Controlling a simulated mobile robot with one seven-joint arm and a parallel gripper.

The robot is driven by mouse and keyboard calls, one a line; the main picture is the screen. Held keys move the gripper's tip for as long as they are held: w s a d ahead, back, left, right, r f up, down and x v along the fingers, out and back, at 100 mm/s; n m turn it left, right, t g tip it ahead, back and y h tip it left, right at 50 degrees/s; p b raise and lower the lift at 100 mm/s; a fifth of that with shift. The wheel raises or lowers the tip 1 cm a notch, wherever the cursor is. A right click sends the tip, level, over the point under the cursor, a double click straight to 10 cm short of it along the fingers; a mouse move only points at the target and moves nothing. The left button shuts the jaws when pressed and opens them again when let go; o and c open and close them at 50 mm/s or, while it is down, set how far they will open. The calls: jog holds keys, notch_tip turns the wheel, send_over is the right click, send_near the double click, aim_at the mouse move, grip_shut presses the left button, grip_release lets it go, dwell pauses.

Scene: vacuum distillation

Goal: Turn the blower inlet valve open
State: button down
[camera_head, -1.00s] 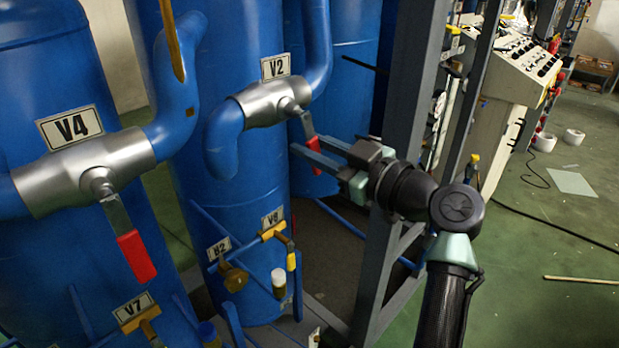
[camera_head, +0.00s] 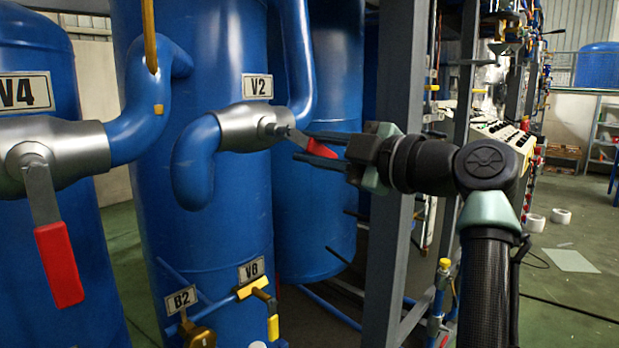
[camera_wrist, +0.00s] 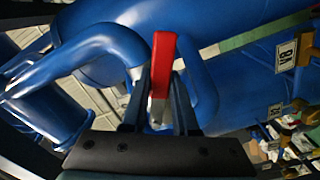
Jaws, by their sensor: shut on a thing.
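The valve labelled V2 (camera_head: 245,127) has a silver body between two blue pipe bends in the head view. Its lever has a red grip (camera_head: 323,149) and points to the right and slightly down. My gripper (camera_head: 303,144) comes from the right, with its two fingers above and below the lever. In the wrist view the red grip (camera_wrist: 163,58) stands between my fingers (camera_wrist: 159,82), which are shut on it. The fingers hide part of the grip. No label naming the blower inlet is visible.
The V4 valve (camera_head: 75,155) at left has a red-gripped lever (camera_head: 60,265) hanging down. A grey steel post (camera_head: 402,75) stands just behind my gripper. Open green floor (camera_head: 570,290) lies at right.

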jog(key=shift+w+d+r+n, duration=0.15)
jog(key=shift+r+n, duration=0.5)
jog(key=shift+n, duration=0.55)
jog(key=shift+w+d+r+n, duration=0.1)
jog(key=shift+r+n, duration=0.5)
jog(key=shift+n, duration=0.6)
jog(key=c, duration=0.7)
grip_release()
jog(key=shift+b, duration=0.3)
jog(key=b+v, duration=0.2)
jog(key=v, duration=1.1)
jog(key=shift+a, duration=0.1)
